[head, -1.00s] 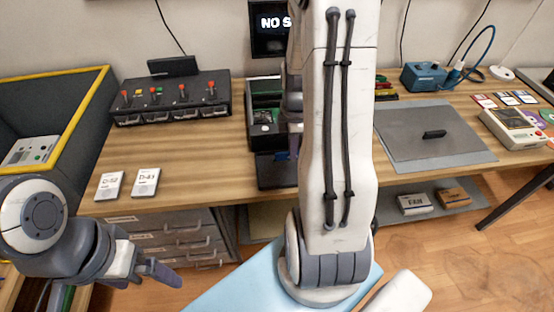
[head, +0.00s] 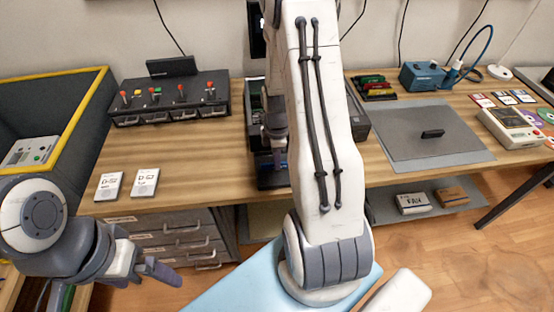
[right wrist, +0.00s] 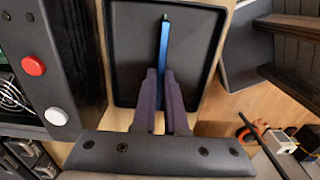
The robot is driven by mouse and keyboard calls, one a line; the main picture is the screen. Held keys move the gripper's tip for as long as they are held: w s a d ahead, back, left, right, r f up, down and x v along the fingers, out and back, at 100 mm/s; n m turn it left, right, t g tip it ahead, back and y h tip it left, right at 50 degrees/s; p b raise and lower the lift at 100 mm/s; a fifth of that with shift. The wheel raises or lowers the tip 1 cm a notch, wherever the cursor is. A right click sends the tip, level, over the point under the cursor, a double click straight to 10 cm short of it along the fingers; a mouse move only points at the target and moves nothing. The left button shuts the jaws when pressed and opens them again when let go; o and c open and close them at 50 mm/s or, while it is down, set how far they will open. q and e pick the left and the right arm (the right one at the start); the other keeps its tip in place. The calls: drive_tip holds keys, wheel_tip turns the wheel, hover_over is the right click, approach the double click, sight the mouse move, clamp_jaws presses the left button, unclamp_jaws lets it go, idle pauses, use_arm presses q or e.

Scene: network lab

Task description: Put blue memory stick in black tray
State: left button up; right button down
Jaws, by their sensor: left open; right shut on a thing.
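The blue memory stick (right wrist: 163,45) is held upright-looking between the fingertips of my right gripper (right wrist: 161,75) in the right wrist view. Behind it lies the black tray (right wrist: 200,30), with a raised rim and no other thing visible inside. The stick lies within the tray's outline; I cannot tell whether it touches the floor of the tray. In the head view the black tray (head: 268,184) sits at the table's front edge, partly hidden by my right gripper (head: 274,160). My left gripper (head: 162,271) is open and empty, low in front of the drawers.
An open computer case (head: 256,100) stands behind the tray; its red button (right wrist: 33,66) shows close by in the right wrist view. Coloured sticks (head: 375,86) lie behind a grey mat (head: 400,150). Two labelled drives (head: 109,186) lie at the left. Wood left of the tray is clear.

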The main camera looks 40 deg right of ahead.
drive_tip(key=c, duration=1)
unclamp_jaws()
drive_tip(key=shift+f, duration=0.1)
drive_tip(key=shift+o, duration=0.2)
wheel_tip(320, 180, up, 12)
drive_tip(key=s+a+r+m, duration=0.1)
drive_tip(key=s+a+r, duration=0.15)
drive_tip(key=a, duration=0.75)
drive_tip(key=s+a+r+m, duration=0.1)
drive_tip(key=a+r, duration=0.2)
drive_tip(key=a, duration=0.7)
drive_tip(key=s+a+r+m+y, duration=0.1)
drive_tip(key=s+a+m, duration=0.1)
drive_tip(key=s+a, duration=0.8)
drive_tip(key=s, duration=0.3)
drive_tip(key=shift+s+a+r, duration=0.2)
drive_tip(key=shift+s, duration=0.05)
